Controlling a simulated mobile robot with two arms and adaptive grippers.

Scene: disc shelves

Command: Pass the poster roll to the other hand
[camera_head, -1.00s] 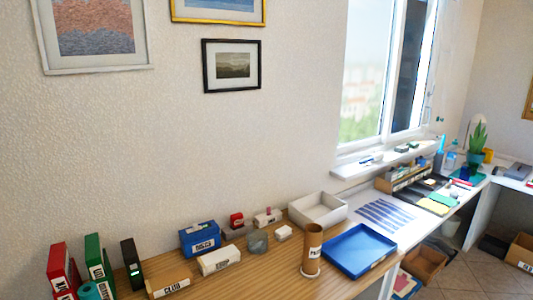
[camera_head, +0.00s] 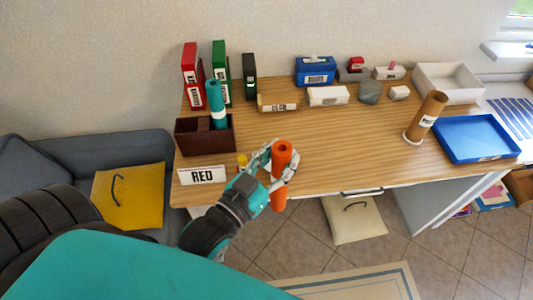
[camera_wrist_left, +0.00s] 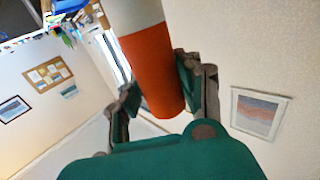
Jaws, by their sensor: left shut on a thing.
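An orange poster roll (camera_head: 281,156) stands roughly upright in my left gripper (camera_head: 279,172), at the front edge of the wooden desk in the head view. The fingers are shut around its middle, and its lower end hangs below them. In the left wrist view the roll (camera_wrist_left: 152,70) passes between the two fingers (camera_wrist_left: 160,90), orange at the near end with a pale section farther up. My right gripper is in neither view.
A RED sign (camera_head: 202,175) is left of my gripper. The desk's middle is clear.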

